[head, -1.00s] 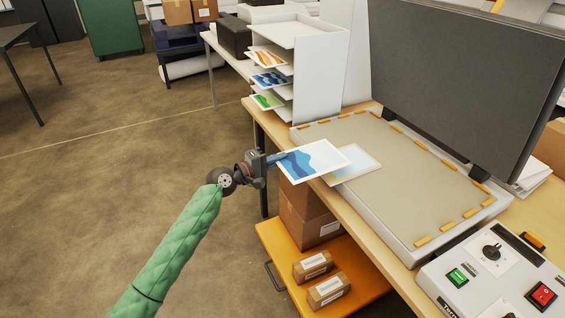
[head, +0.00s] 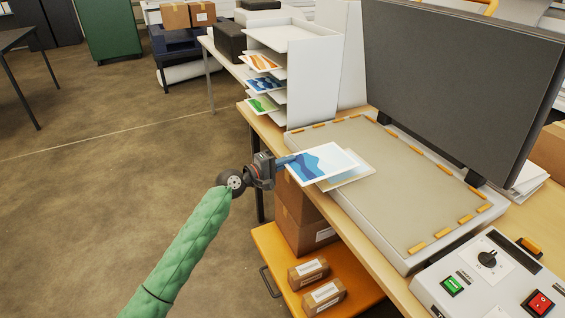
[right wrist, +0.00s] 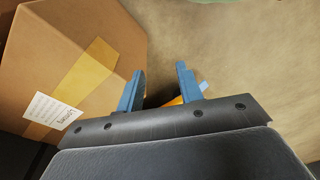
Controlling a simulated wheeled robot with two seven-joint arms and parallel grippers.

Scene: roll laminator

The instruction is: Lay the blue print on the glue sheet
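The blue print (head: 318,162), a white-bordered picture with blue wave shapes, is held out flat by its left edge in my left gripper (head: 286,161). That gripper is shut on it. Under and behind the print, a pale sheet, which looks like the glue sheet (head: 357,173), lies at the left front edge of the press bed (head: 400,185). The print overlaps much of it in the head view; I cannot tell whether they touch. My right gripper (right wrist: 160,82) shows only in the right wrist view, its blue fingers apart with nothing between them.
The dark raised press lid (head: 465,85) stands behind the bed, with orange strips along the bed's edges. A control box (head: 490,275) is at lower right. A white rack (head: 313,75) with several prints stands behind left. Cartons and an orange shelf (head: 285,262) are below.

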